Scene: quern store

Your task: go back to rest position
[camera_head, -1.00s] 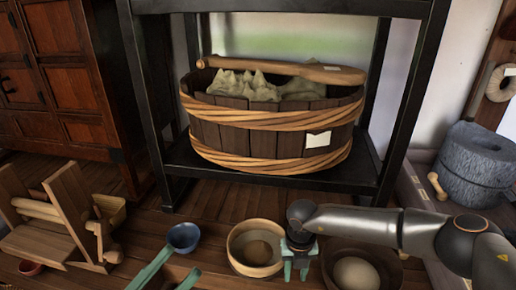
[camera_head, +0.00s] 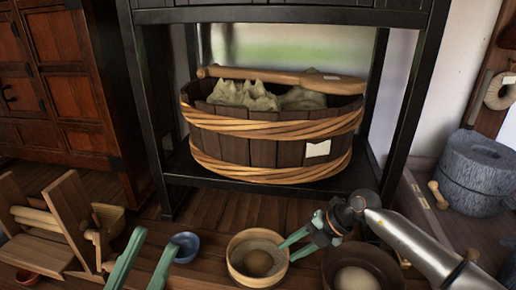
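My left gripper (camera_head: 155,243) shows at the lower left as two green fingers pointing up and away, spread apart with nothing between them. The right finger is close to the small blue cup (camera_head: 185,243) in the picture. My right gripper (camera_head: 288,252) is at the lower middle, its arm coming in from the right. Its two green fingers point left, are apart and hold nothing. They are at the right rim of the light wooden bowl (camera_head: 239,266) in the picture; I cannot tell whether they touch it.
A dark bowl (camera_head: 334,270) with a pale content stands below my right gripper. A wooden device (camera_head: 70,215) is at the left. A black rack (camera_head: 428,75) holds a large banded tub (camera_head: 235,145) behind. A stone quern (camera_head: 475,175) is at the right.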

